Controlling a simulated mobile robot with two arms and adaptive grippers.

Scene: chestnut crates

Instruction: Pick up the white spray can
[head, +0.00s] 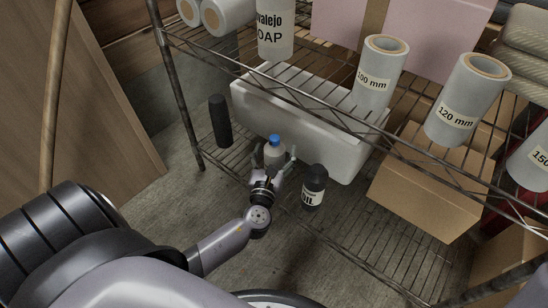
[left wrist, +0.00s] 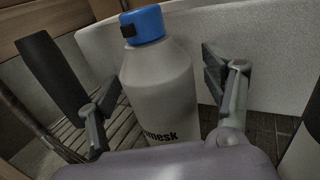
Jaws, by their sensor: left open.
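The white spray can (left wrist: 160,88) has a blue cap and dark lettering. It stands upright on the lower wire shelf, and its top shows small in the head view (head: 274,154). My left gripper (head: 274,160) is open, with one finger on each side of the can. In the left wrist view the fingers (left wrist: 160,95) flank the can, with a visible gap on each side. The can's lower part is hidden behind my gripper. My right gripper is not in view.
A white bin (head: 318,130) is close behind the can. A black cylinder (head: 220,122) stands to the left and a dark bottle labelled OIL (head: 313,187) to the right. The upper wire shelf (head: 330,116) hangs above. Cardboard boxes (head: 430,185) sit at right.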

